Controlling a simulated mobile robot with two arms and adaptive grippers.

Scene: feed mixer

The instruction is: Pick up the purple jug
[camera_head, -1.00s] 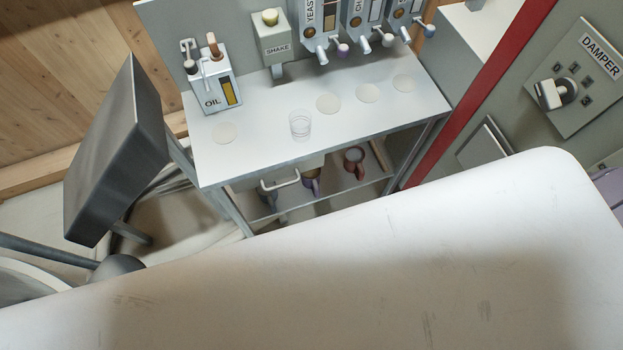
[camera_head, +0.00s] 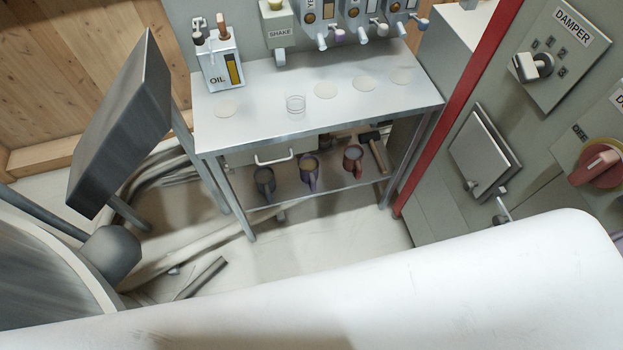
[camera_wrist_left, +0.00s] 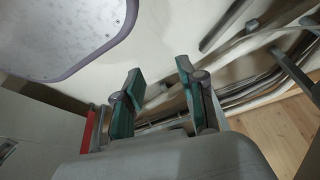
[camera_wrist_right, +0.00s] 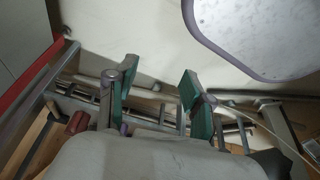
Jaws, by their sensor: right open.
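The purple jug (camera_head: 309,173) stands upright on the lower shelf of the metal table, between a dark grey jug (camera_head: 264,182) and a red jug (camera_head: 353,160). No gripper shows in the head view. My left gripper (camera_wrist_left: 158,78) has its green-padded fingers apart, with nothing between them. My right gripper (camera_wrist_right: 158,75) is also open and empty. A small purple patch shows beyond the right gripper's fingers in the right wrist view, but I cannot tell whether it is the jug.
The table top (camera_head: 260,119) overhangs the shelf (camera_head: 330,186), and a white handle (camera_head: 274,160) hangs in front. A grey panel (camera_head: 125,125) stands left. The red post (camera_head: 455,112) and control cabinet (camera_head: 510,108) bound the right. Pale floor (camera_head: 340,227) lies before the shelf.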

